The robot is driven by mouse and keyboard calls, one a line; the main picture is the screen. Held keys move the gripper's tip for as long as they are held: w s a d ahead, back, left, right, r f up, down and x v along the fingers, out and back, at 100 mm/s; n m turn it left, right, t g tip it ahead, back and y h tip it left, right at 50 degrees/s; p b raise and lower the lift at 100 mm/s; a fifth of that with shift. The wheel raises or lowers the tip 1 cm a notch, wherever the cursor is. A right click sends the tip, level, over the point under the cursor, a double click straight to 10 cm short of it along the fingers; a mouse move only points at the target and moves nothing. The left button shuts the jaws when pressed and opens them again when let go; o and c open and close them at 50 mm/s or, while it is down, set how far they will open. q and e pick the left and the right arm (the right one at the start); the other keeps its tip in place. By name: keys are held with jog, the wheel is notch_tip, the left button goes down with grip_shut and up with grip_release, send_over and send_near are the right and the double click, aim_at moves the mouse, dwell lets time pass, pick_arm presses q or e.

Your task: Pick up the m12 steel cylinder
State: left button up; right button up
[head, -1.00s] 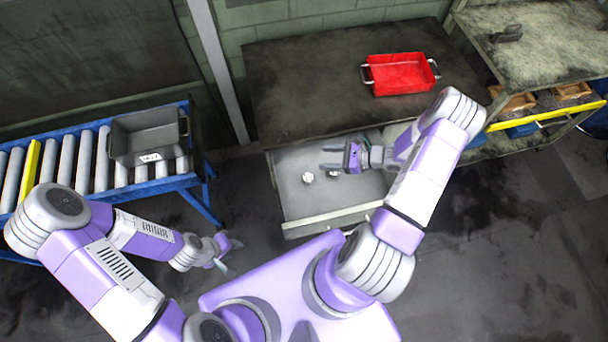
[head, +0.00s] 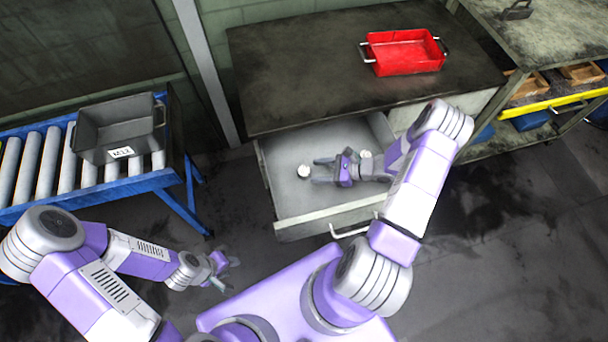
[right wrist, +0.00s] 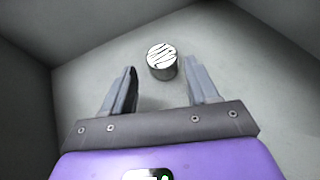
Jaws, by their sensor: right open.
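A short steel cylinder (head: 304,171) with a bright top stands upright on the floor of the open drawer (head: 290,211). A second bright round piece (head: 364,154) is farther right in the drawer, partly hidden by my right arm. No size marking is readable on either. My right gripper (head: 318,171) is inside the drawer, open and empty, its fingers pointing left toward the first cylinder. In the right wrist view, a cylinder (right wrist: 162,62) stands just ahead, centred between the spread fingertips and apart from both. My left gripper (head: 226,272) hangs outside the drawer, too small to judge.
The drawer's walls surround my right gripper. The dark tabletop (head: 300,75) overhangs the drawer's back and carries a red bin (head: 405,66). A grey bin (head: 120,151) sits on the roller conveyor (head: 40,165) at left. Shelving (head: 550,45) stands at right.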

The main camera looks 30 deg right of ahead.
aim_at(305, 171)
jog(key=b+x, duration=0.1)
jog(key=x, duration=0.5)
jog(key=shift+w+f, duration=0.1)
jog(key=shift+f, duration=0.05)
jog(key=c, duration=0.9)
